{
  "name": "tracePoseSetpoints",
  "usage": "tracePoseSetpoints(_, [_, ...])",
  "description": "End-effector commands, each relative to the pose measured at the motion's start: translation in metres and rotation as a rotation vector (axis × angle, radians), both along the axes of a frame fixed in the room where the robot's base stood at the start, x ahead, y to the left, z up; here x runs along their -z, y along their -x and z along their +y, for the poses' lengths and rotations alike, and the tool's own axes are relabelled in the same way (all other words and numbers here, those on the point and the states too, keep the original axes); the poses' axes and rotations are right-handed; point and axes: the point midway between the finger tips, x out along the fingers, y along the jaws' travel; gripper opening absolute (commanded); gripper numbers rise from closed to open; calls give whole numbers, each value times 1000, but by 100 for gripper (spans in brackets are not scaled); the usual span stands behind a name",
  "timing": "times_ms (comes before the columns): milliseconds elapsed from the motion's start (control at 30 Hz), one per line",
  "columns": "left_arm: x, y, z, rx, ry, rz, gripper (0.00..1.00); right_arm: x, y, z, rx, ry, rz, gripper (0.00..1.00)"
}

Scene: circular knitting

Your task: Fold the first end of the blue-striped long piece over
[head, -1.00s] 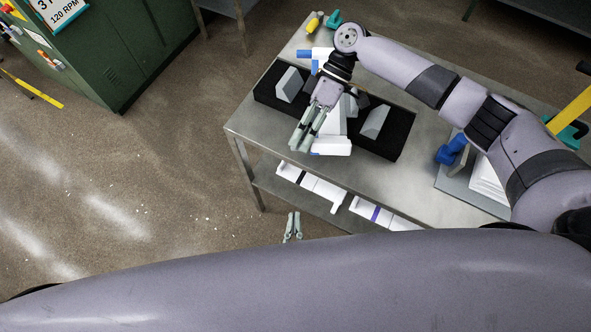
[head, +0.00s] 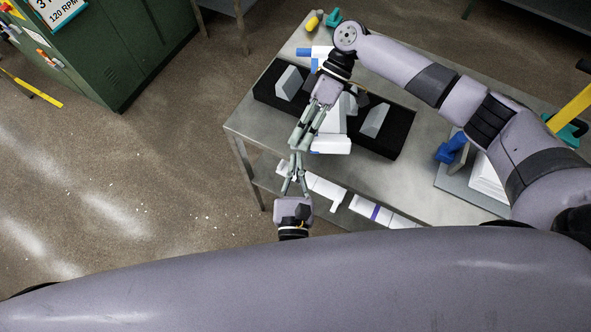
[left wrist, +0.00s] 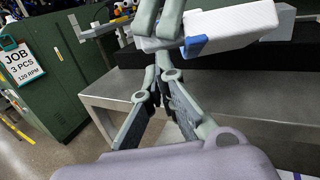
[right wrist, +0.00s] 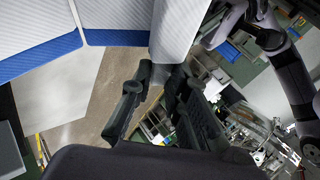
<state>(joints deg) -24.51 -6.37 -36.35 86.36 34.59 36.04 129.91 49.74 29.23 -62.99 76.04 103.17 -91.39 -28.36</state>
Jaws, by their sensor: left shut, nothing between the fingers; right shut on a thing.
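The long white piece with blue stripes (head: 330,147) lies across the black block (head: 396,140). Its front end has a blue edge and overhangs the front of the block; a blue-edged end (head: 321,52) shows behind. My right gripper (head: 301,141) is shut on the white piece at its front end; the right wrist view shows the white cloth (right wrist: 176,35) at its fingers. My left gripper (head: 295,160) is shut and empty, its fingertips close to the right gripper's fingertips. The left wrist view shows the piece's blue-edged end (left wrist: 240,22) just above; whether the fingertips touch it cannot be told.
Grey wedges (head: 375,120) stand on the block on the metal table (head: 250,125). White striped pieces (head: 325,188) lie on the lower shelf. A grey board with a blue clamp (head: 452,149) is at right. A green machine (head: 130,50) stands at back left, with open floor before it.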

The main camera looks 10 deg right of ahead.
Motion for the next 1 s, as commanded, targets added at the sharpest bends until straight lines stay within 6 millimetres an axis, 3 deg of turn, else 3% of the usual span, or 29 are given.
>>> tracePoseSetpoints(667, [-12, -7, -1, -1, 1, -3, 0, 2, 0, -1, -1, 3, 0, 0])
tracePoseSetpoints(700, [-12, -7, -1, -1, 1, -3, 0, 2, 1, -1, -1, 3, 0, 18])
tracePoseSetpoints(1000, [-12, -7, -1, -1, 0, -2, 0, 1, 1, 0, -1, 2, 1, 36])
